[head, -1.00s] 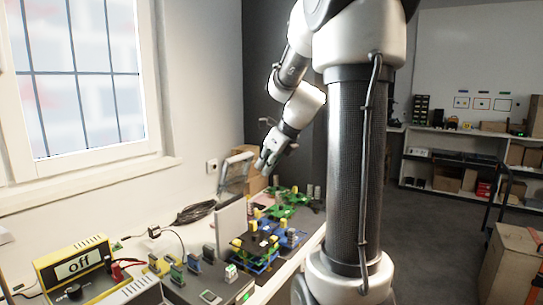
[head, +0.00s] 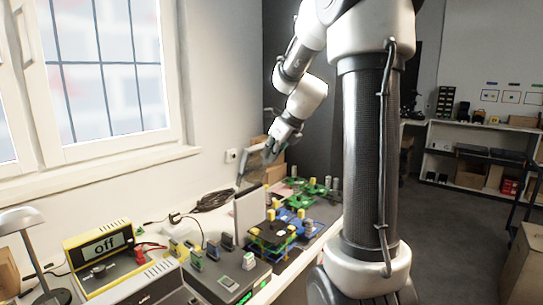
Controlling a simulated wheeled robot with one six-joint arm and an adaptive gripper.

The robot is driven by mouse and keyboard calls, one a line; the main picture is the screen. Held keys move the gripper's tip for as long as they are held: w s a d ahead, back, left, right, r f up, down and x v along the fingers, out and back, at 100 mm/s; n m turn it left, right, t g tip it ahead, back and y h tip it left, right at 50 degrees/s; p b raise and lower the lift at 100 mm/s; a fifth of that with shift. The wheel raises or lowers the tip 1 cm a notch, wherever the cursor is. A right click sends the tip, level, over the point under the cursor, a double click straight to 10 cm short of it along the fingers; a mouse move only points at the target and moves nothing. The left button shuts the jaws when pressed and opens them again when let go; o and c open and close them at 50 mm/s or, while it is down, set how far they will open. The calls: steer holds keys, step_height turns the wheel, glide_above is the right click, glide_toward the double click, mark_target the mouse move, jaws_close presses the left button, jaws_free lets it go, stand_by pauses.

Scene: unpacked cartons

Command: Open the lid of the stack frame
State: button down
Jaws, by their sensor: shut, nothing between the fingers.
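A stack of black and blue plates with yellow posts (head: 270,236) stands nearer. A pale upright panel (head: 251,210) stands just left of it.
Green drone-like frames (head: 310,189) lie on the bench behind the stack. A cardboard box (head: 277,160) stands at the back.

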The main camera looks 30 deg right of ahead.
steer(key=w, duration=0.2)
steer(key=w+a+r, duration=0.1)
steer(key=w, duration=0.1)
steer(key=w+a+r, duration=0.1)
steer(key=w, duration=0.1)
steer(key=shift+w+a+r, duration=0.15)
steer(key=shift+w, duration=0.05)
steer(key=shift+w+a+r, duration=0.1)
steer(key=shift+w+a, duration=0.1)
steer(key=shift+w, duration=0.3)
steer(key=shift+w+a, duration=0.15)
steer(key=shift+w, duration=0.35)
